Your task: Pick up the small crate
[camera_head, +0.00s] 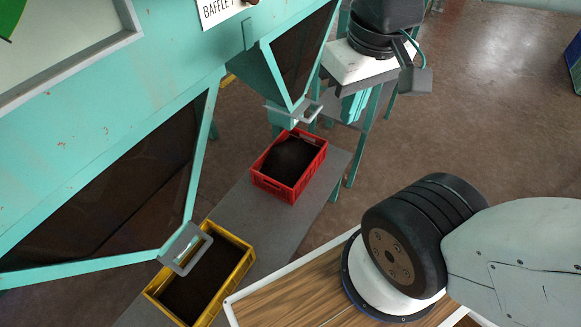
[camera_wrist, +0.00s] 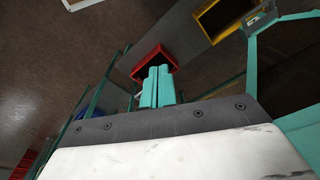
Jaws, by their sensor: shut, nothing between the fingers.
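Two crates stand on a grey bench below the teal machine. The red crate (camera_head: 275,188) looks the smaller and holds dark material. The yellow crate (camera_head: 237,279) is nearer and also holds dark material. In the wrist view the red crate (camera_wrist: 148,59) is partly hidden behind the fingertips, and the yellow crate (camera_wrist: 204,9) is at the top right. My gripper (camera_head: 354,106) is at the top of the head view, beyond and to the right of the red crate, apart from it. In the wrist view its teal fingers (camera_wrist: 158,84) are together and empty.
Teal chutes with grey lips hang over both crates, the far one (camera_head: 290,108) close above the red crate. The grey bench (camera_head: 232,208) is bare between the crates. A wood-patterned top with a white rim (camera_head: 280,300) is at the bottom. Open brown floor lies right.

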